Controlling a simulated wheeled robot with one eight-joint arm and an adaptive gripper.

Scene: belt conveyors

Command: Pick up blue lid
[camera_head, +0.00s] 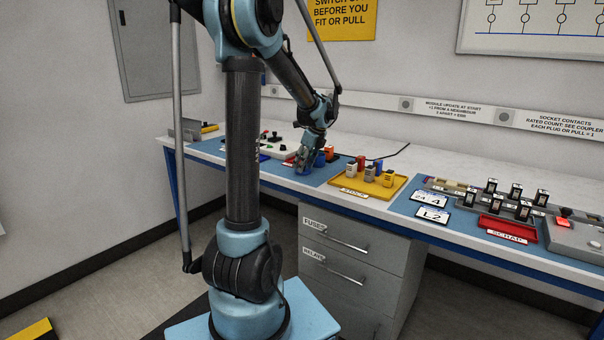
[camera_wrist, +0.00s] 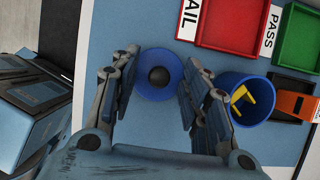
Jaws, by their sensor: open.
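The blue lid (camera_wrist: 146,90), a round disc with a dark knob (camera_wrist: 158,76) at its centre, lies on the blue mat in the wrist view. My gripper (camera_wrist: 162,80) is open, with one finger to each side of the lid. I cannot tell whether the fingers touch it or how high they are above the mat. In the head view my gripper (camera_head: 304,162) is low over the bench's blue mat, and the lid cannot be made out there.
A blue cup (camera_wrist: 228,98) holding a yellow piece stands close right of my gripper. Beyond are a red FAIL tray (camera_wrist: 232,22), a green PASS tray (camera_wrist: 300,42) and an orange object (camera_wrist: 291,104). A yellow STOCK tray (camera_head: 345,192) holds several modules, right of my gripper.

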